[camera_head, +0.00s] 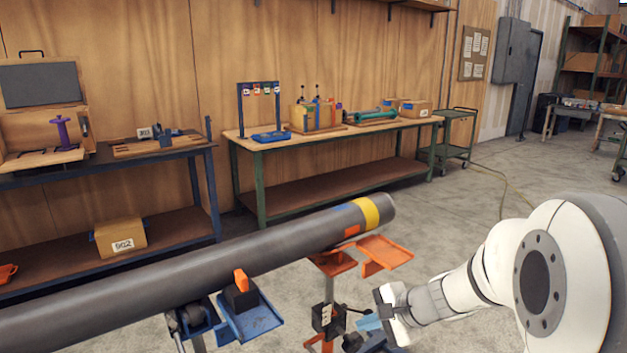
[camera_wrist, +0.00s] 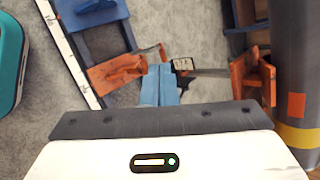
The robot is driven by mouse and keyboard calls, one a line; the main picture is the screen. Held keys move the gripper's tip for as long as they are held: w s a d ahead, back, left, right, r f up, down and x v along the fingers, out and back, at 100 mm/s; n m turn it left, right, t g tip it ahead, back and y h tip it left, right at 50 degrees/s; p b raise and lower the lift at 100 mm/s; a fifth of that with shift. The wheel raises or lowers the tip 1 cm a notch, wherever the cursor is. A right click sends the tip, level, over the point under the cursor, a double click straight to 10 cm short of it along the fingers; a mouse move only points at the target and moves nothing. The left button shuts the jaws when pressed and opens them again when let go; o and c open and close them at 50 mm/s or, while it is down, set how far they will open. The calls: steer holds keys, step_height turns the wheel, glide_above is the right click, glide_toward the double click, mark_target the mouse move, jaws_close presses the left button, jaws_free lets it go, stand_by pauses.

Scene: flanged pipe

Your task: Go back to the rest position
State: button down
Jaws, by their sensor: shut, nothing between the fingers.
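My gripper (camera_head: 368,323) hangs low at the right of the head view, beside the pipe stand and below the pipe's end. Its blue fingers (camera_wrist: 160,80) are shut together with nothing between them in the wrist view. The grey flanged pipe (camera_head: 235,253) lies across the left and middle on its supports, with a yellow band and an orange patch near its far end. The pipe (camera_wrist: 294,70) also shows at the right edge of the wrist view, apart from my fingers.
An orange stand (camera_head: 335,263) with a tray (camera_head: 385,251) stands close to my gripper, under the pipe end. A blue tray (camera_head: 250,318) with an orange block sits left. Workbenches (camera_head: 330,137) line the wooden wall. The floor at right is open.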

steer(key=s+d+r+n+g+h+p, duration=0.2)
steer(key=s+r+n+h+p, duration=0.5)
steer(key=s+r+n, duration=0.5)
steer(key=s+d+r+p, duration=0.1)
steer(key=s+r+p, duration=0.1)
steer(key=s, duration=0.4)
steer(key=shift+d+r+n+g, duration=0.25)
steer(key=shift+r+n+g, duration=0.05)
steer(key=shift+r, duration=0.1)
steer(key=shift+s, duration=0.1)
